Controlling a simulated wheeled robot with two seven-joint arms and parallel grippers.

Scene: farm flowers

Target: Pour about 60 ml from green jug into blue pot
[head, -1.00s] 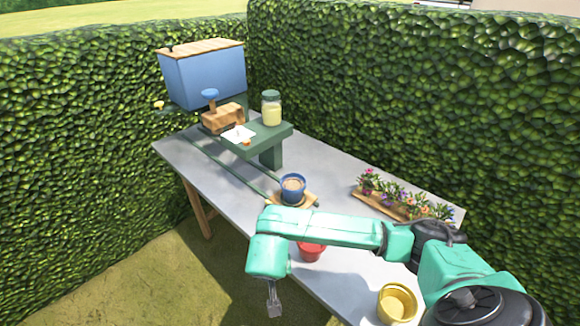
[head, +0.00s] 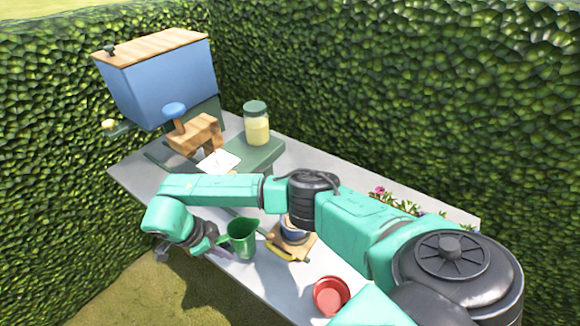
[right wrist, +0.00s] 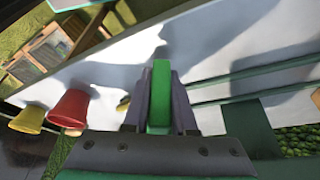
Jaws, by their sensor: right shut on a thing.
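The green jug (head: 243,240) looks upright near the table's front edge, left of the blue pot. My right gripper (head: 222,247) is shut on the jug's handle; in the right wrist view the green handle (right wrist: 160,100) stands between the two fingers. I cannot tell whether the jug touches the table. The blue pot (head: 291,234) stands on a wooden board (head: 305,247), just right of the jug and apart from it. My right arm hides the pot's upper part. My left gripper is not in view.
A red pot (head: 331,296) stands at the front right, and a yellow pot (right wrist: 28,119) shows in the right wrist view. Behind are a green raised shelf (head: 262,156) with a jar (head: 257,125) and a blue tank (head: 160,80). Flowers (head: 395,202) are partly behind my arm.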

